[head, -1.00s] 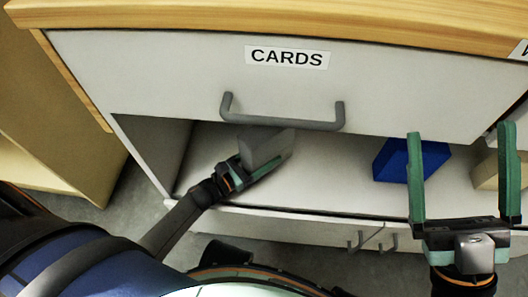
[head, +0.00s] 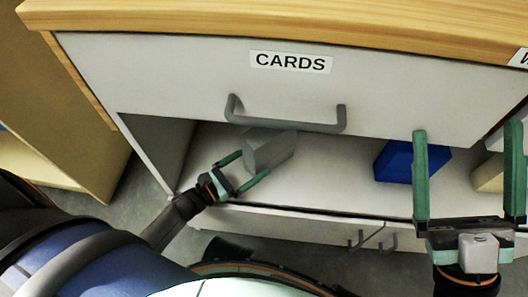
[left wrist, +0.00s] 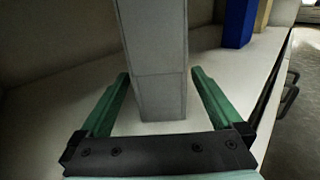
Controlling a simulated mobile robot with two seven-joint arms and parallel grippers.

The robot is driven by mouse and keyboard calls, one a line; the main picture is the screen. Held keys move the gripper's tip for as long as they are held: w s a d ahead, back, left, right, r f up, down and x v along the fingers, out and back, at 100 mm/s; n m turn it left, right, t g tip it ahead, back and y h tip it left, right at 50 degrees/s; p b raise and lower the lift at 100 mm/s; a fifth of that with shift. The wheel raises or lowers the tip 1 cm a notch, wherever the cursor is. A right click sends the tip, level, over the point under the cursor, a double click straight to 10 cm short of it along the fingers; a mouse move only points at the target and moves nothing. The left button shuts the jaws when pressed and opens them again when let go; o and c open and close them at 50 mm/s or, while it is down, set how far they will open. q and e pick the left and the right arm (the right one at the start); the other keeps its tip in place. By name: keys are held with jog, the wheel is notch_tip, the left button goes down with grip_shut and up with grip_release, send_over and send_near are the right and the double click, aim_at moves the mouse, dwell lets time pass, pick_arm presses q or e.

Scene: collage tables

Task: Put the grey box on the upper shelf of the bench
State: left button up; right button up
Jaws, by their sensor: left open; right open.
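The grey box (head: 268,150) stands on the white shelf inside the bench, under the drawer labelled CARDS. In the left wrist view the grey box (left wrist: 160,65) rises upright between and just beyond the green fingers. My left gripper (head: 249,170) is open at the front of the box, with a finger to each side and visible gaps. It also shows in the left wrist view (left wrist: 158,85). The box's top is partly hidden behind the drawer handle in the head view. My right gripper (head: 470,150) is open and empty in front of the bench, at the right.
A blue box (head: 398,162) stands on the same shelf (head: 335,170) to the right, with a tan box (head: 489,176) beyond it. The drawer handle (head: 285,120) juts out above the grey box. Cabinet handles (head: 372,240) are below the shelf. A wooden top (head: 280,22) covers the bench.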

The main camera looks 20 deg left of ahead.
pick_arm(q)
jog(key=v, duration=0.6)
jog(key=shift+s+a+p, duration=0.15)
jog(key=shift+s+p, duration=0.05)
jog(key=shift+p, duration=0.2)
jog(key=shift+s, duration=0.1)
